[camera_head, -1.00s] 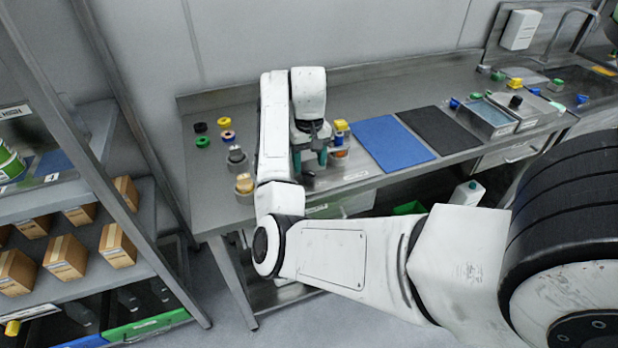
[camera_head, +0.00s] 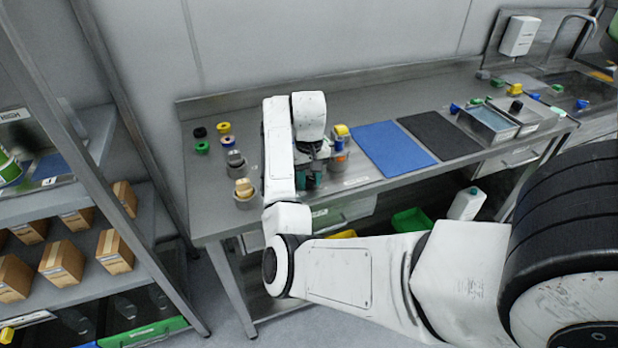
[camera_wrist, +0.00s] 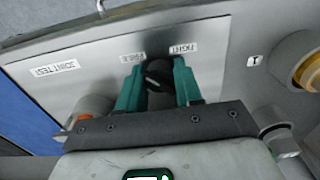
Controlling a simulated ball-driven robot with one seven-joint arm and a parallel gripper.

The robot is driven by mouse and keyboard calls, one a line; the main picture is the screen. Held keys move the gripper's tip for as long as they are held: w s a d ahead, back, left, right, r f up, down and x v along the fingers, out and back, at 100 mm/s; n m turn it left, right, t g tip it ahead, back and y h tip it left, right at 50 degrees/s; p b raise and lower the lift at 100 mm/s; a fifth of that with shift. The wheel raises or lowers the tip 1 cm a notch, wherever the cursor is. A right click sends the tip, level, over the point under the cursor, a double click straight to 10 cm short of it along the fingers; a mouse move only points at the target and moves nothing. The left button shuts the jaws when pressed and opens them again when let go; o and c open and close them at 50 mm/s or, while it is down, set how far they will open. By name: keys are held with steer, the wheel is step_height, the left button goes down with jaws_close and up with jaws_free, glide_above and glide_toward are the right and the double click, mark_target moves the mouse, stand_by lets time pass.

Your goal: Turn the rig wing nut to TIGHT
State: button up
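The dark wing nut (camera_wrist: 157,74) sits on a light metal plate (camera_wrist: 215,55) in the wrist view. Two printed labels lie beyond it, TIGHT (camera_wrist: 184,48) to the right and FREE (camera_wrist: 131,57) to the left. My gripper (camera_wrist: 158,80) has its two teal fingers apart, one on each side of the nut. I cannot tell whether they touch it. Part of the nut is hidden by the fingers and the dark gripper body. In the head view my gripper (camera_head: 309,182) points down over the bench and hides the nut.
A grey cylinder with an orange part (camera_wrist: 92,112) stands close left of the fingers. A gold-topped cup (camera_wrist: 308,72) is at the right. The metal bench (camera_head: 215,205) also carries a blue mat (camera_head: 392,145), a black mat (camera_head: 440,135) and several coloured caps. A shelf rack (camera_head: 120,180) stands left.

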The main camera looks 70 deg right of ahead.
steer(key=c, duration=0.5)
steer(key=shift+r+p, duration=0.15)
steer(key=shift+p, duration=0.2)
steer(key=shift+m+p, duration=0.75)
steer(key=shift+m, duration=0.35)
steer(key=shift+w+m+p, duration=0.15)
steer(key=shift+m+p, duration=0.85)
steer(key=shift+m, duration=0.8)
steer(key=o, duration=1)
steer(key=shift+o, duration=0.2)
